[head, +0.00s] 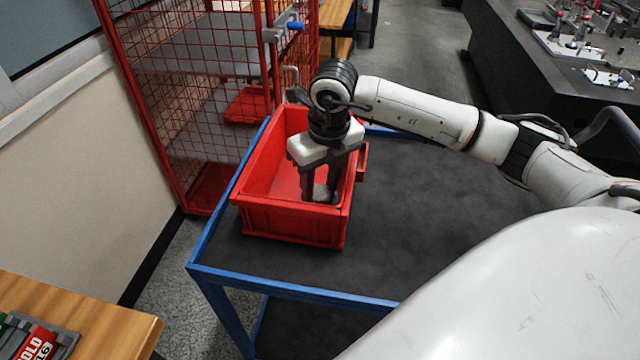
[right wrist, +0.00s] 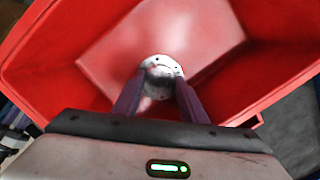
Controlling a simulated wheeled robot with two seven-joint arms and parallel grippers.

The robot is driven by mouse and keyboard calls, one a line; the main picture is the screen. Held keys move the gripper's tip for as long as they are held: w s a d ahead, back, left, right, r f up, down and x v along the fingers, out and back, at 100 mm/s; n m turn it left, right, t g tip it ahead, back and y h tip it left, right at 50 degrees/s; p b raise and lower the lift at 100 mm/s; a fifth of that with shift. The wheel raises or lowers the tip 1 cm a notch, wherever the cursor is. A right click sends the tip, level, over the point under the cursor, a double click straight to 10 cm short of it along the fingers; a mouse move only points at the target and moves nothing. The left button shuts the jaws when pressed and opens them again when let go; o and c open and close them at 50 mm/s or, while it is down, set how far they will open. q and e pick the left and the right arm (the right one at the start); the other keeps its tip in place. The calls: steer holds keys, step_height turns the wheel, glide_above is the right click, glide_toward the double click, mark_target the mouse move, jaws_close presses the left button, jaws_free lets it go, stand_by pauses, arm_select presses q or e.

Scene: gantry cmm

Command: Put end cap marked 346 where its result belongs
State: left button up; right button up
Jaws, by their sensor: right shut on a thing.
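My right gripper (head: 321,190) reaches down into a red bin (head: 293,226) on a cart. Its fingers are shut on a round pale metal end cap (right wrist: 160,72), which shows between the fingertips in the right wrist view. In the head view the end cap (head: 321,192) is partly hidden by the fingers and the bin's front wall. Small dark holes show on its face; no marking can be read. The cap is inside the bin's walls, over its floor; I cannot tell whether it touches the floor. My left gripper is not in view.
The cart's dark top (head: 440,190) has a blue rim and is free right of the bin. A red mesh cage (head: 215,90) stands behind it. A wooden bench (head: 80,310) with a red-labelled item is at lower left. A dark table (head: 560,75) with parts stands at upper right.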

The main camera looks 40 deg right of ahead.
mark_target(325, 198)
steer(key=shift+f, duration=0.2)
steer(key=o, duration=0.9)
steer(key=shift+r, duration=0.1)
steer(key=r, duration=0.4)
steer(key=s+r, duration=0.1)
steer(key=r, duration=0.7)
steer(key=shift+s+a+r, duration=0.1)
steer(key=shift+s, duration=0.3)
